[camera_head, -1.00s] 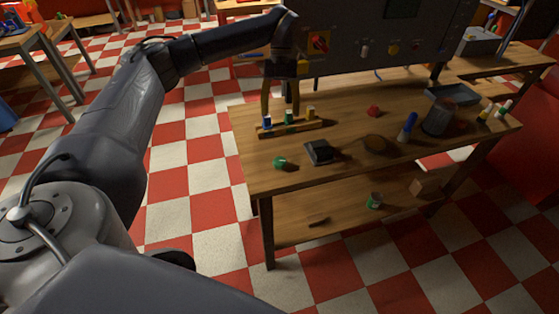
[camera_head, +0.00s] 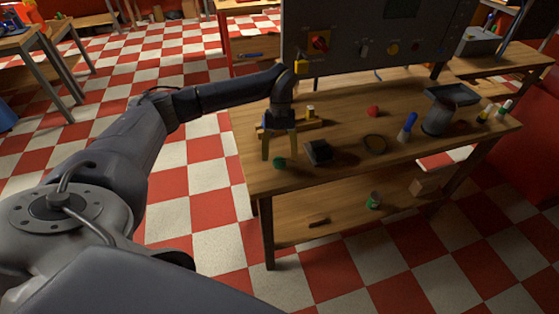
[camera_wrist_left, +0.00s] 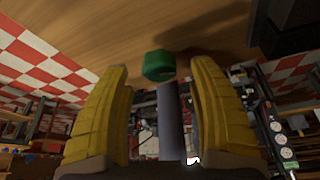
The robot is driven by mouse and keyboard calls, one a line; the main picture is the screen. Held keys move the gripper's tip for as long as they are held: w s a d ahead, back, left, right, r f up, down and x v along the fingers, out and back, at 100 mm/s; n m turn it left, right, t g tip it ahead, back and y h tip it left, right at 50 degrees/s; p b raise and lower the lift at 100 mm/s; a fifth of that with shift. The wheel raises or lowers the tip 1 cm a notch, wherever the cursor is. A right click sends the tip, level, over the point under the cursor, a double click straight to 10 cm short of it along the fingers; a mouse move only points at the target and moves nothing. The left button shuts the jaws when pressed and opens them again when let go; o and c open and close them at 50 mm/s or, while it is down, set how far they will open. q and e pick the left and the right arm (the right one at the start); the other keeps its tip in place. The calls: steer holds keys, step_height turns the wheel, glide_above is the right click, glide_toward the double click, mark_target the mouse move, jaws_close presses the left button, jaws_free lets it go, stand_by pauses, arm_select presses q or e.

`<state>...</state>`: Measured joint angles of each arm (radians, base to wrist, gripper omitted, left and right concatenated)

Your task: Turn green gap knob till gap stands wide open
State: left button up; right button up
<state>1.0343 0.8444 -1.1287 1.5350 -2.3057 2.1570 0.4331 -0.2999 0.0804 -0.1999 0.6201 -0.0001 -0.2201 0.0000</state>
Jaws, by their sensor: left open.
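The green knob (camera_head: 280,162) is near the front left edge of the wooden table (camera_head: 340,170). In the left wrist view the green knob (camera_wrist_left: 159,66) shows between my fingertips, with a gap visible on each side. My left gripper (camera_head: 279,156) is open, its yellow fingers pointing down over the knob. It also shows in the left wrist view (camera_wrist_left: 161,75). A grey rod-like shape (camera_wrist_left: 171,120) lies below the knob in that view; I cannot tell what it belongs to. How wide the gap stands cannot be seen. My right gripper is not in view.
A black box (camera_head: 318,152) stands close to the right of the knob. The wooden rack (camera_head: 305,125) behind is partly hidden by my gripper. A dark ring (camera_head: 375,144), a blue-topped thing (camera_head: 407,128) and a red piece (camera_head: 373,111) lie farther right. A grey panel (camera_head: 375,40) rises behind.

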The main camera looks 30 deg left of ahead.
arm_select(q)
steer(key=shift+x, duration=1.05)
steer(key=c, duration=1.3)
